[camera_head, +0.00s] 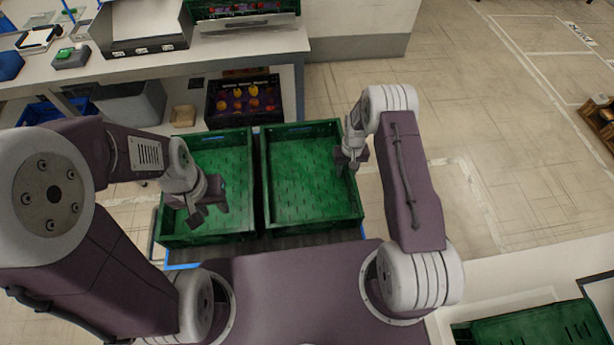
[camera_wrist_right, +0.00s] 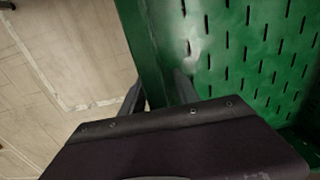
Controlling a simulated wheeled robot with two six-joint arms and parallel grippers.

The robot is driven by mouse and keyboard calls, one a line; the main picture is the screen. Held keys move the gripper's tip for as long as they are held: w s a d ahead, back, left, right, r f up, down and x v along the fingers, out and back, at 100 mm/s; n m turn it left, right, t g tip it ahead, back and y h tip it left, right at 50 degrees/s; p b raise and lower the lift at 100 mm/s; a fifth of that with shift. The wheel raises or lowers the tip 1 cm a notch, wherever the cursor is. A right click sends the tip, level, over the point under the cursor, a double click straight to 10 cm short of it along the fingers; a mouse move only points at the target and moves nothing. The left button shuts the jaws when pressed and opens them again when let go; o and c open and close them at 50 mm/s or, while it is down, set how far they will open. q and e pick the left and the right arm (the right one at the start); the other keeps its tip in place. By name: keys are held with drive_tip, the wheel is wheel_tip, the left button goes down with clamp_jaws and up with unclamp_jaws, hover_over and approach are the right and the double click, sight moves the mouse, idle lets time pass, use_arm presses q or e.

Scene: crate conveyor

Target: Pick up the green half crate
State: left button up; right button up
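Two empty green half crates stand side by side in front of me: a left one (camera_head: 228,160) and a right one (camera_head: 305,178). My right gripper (camera_head: 350,163) is at the right wall of the right crate. In the right wrist view my right gripper (camera_wrist_right: 160,92) has one finger outside the wall of the green crate (camera_wrist_right: 225,55) and one inside. The fingers look apart, and I cannot see firm contact with the wall. My left gripper (camera_head: 208,207) looks open and empty, over the lower part of the left crate; its height above the floor of that crate is unclear.
A dark crate of red and yellow items (camera_head: 243,99) stands behind the green crates, under a white table (camera_head: 210,55). Another green crate (camera_head: 535,325) is at the lower right.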

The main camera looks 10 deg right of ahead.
clamp_jaws()
idle(1.2)
